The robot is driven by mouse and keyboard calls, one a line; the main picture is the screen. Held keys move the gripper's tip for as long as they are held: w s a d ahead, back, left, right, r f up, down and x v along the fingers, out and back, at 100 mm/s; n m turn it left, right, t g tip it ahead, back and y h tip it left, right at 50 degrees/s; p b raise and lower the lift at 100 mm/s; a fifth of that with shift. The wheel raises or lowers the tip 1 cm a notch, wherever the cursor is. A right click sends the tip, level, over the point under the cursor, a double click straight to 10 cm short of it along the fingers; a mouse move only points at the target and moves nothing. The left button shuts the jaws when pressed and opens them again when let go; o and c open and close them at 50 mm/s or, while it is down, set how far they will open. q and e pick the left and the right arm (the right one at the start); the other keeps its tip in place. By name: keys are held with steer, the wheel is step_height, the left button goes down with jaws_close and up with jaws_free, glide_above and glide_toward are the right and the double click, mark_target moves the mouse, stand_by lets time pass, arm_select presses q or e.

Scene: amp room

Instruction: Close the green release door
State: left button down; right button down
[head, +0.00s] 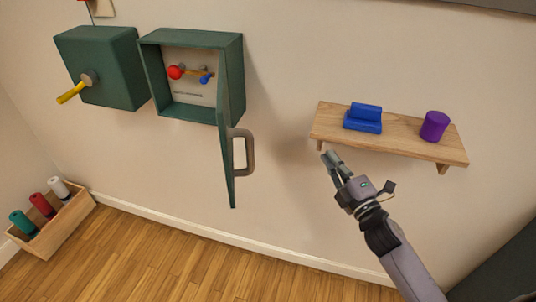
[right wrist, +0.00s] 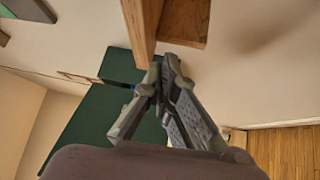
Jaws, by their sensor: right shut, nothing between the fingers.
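The green release door (head: 227,150) stands swung wide open from the right side of its green wall box (head: 192,40). A grey-brown handle (head: 244,152) sticks out from the door's right face. Inside the open box are a red knob (head: 175,72) and a blue knob (head: 206,78). My right gripper (head: 328,157) is shut and empty, to the right of the door handle and just below the left end of the shelf. In the right wrist view, the closed fingers (right wrist: 165,62) point toward a wooden edge, with green surfaces behind. My left gripper is not in view.
A wooden wall shelf (head: 395,142) holds a blue object (head: 363,120) and a purple cylinder (head: 434,126), close above my right gripper. A second green box (head: 105,65) with a yellow lever (head: 72,92) hangs at left. A wooden crate (head: 62,232) with coloured rolls stands on the floor.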

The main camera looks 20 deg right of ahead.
mark_target(253, 150)
steer(key=s+a+r+n+y, duration=0.1)
steer(key=a+r+n+y, duration=0.1)
steer(key=r+n+y, duration=0.5)
steer(key=s+a+r+n+y, duration=0.1)
steer(key=a+r+n+y, duration=0.3)
steer(key=n, duration=0.4)
steer(key=s+d+f+n+g+y, duration=0.15)
steer(key=s+n+g+y, duration=0.3)
steer(key=n+g, duration=1.05)
steer(key=w+a+p, duration=0.1)
steer(key=a+p, duration=0.1)
steer(key=a, duration=0.2)
steer(key=w+a+n+t+p, duration=0.1)
steer(key=a+p, duration=0.1)
steer(key=a, duration=0.2)
steer(key=w+a+t+p, duration=0.1)
steer(key=w+a+p, duration=0.1)
steer(key=a, duration=0.2)
steer(key=shift+a+n+p, duration=0.25)
steer(key=shift+n+p, duration=0.1)
steer(key=shift+n, duration=0.05)
steer(key=shift+w+a+f, duration=0.15)
steer(key=shift+a+f, duration=0.05)
steer(key=shift+a, duration=0.25)
steer(key=shift+a, duration=0.1)
